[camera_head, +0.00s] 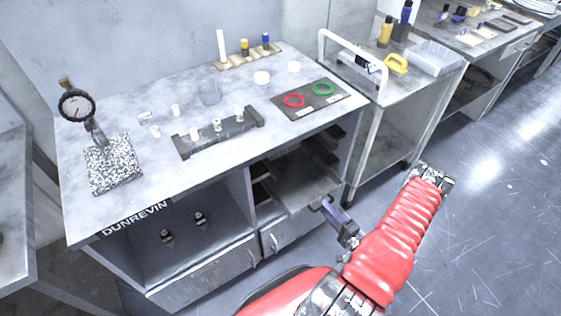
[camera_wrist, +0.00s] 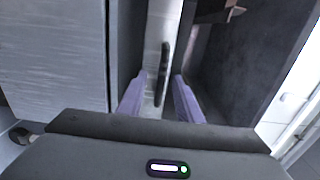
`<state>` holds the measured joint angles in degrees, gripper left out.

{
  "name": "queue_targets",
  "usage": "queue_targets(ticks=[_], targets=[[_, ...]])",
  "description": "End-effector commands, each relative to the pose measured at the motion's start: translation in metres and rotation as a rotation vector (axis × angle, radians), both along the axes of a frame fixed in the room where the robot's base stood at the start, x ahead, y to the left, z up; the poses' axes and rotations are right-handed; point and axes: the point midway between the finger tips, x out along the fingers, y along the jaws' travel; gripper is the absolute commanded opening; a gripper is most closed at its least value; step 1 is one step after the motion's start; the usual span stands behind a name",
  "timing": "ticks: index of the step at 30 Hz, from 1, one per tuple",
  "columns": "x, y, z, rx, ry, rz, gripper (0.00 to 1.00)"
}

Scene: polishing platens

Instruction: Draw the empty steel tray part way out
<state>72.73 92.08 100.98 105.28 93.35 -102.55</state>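The steel tray (camera_head: 296,190) lies flat in the right-hand bay under the bench, and no items show on it. Its pale front edge (camera_wrist: 158,35) runs up and down in the wrist view, with a dark bar handle (camera_wrist: 163,72) on it. My gripper (camera_head: 322,206) is at the front of the tray. In the wrist view, the two purple fingers of my gripper (camera_wrist: 160,84) stand apart, one on each side of the handle. Gaps show beside the handle, so the fingers do not look closed on it. The tray's back is in shadow.
Dark rack ledges (camera_head: 325,151) flank the bay above the tray. A drawer front (camera_head: 290,232) is below it, and an open bay with two small dark fittings (camera_head: 200,219) is to the left. A white-railed trolley (camera_head: 357,150) stands close on the right. The floor in front is clear.

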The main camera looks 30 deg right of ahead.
Motion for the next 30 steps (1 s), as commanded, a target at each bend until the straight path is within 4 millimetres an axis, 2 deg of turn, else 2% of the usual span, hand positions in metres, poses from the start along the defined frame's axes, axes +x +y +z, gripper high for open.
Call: queue_targets(ticks=[8, 30], targets=[[-0.014, -0.002, 0.0, 0.0, -0.001, -0.003, 0.33], [-0.094, -0.004, 0.0, -0.001, -0.002, -0.004, 0.33]])
